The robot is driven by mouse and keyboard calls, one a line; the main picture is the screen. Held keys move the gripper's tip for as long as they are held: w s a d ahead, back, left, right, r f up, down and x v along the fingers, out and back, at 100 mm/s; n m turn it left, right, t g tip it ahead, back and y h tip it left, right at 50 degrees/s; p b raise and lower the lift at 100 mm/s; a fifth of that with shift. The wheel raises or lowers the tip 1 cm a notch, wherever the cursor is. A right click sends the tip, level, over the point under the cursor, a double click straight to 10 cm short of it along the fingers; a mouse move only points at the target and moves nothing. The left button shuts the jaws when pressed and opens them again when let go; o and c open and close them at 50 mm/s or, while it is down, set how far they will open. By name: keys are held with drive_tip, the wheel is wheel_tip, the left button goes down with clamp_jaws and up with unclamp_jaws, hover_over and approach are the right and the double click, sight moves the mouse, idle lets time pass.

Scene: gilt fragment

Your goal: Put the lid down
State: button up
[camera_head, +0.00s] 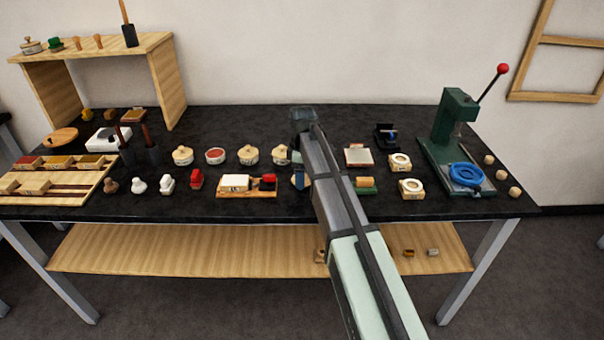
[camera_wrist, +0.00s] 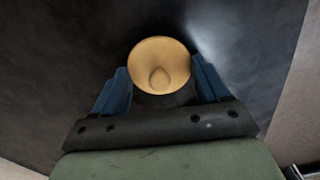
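The lid (camera_wrist: 160,55) is a round, cream-tan piece with a small knob, seen between the two blue fingers of my gripper (camera_wrist: 160,82) in the wrist view. The fingers flank its edges closely and appear to hold it. Dark surface shows around it; I cannot tell its height above that. In the head view my arm hides the lid; a bit of a blue finger (camera_head: 300,181) shows left of the arm over the table. An open round jar with red content (camera_head: 215,155) stands in the row of cream pots.
Lidded cream pots (camera_head: 182,156) (camera_head: 249,155) flank the open jar. A wooden tray (camera_head: 247,193) with a white block is left of my gripper. A green press (camera_head: 455,130) stands right. The black tabletop (camera_head: 250,120) is clear behind the pots.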

drive_tip(key=o, duration=0.5)
wheel_tip(320, 180, up, 12)
drive_tip(key=shift+r, duration=0.15)
idle(0.5)
drive_tip(key=shift+a, duration=0.1)
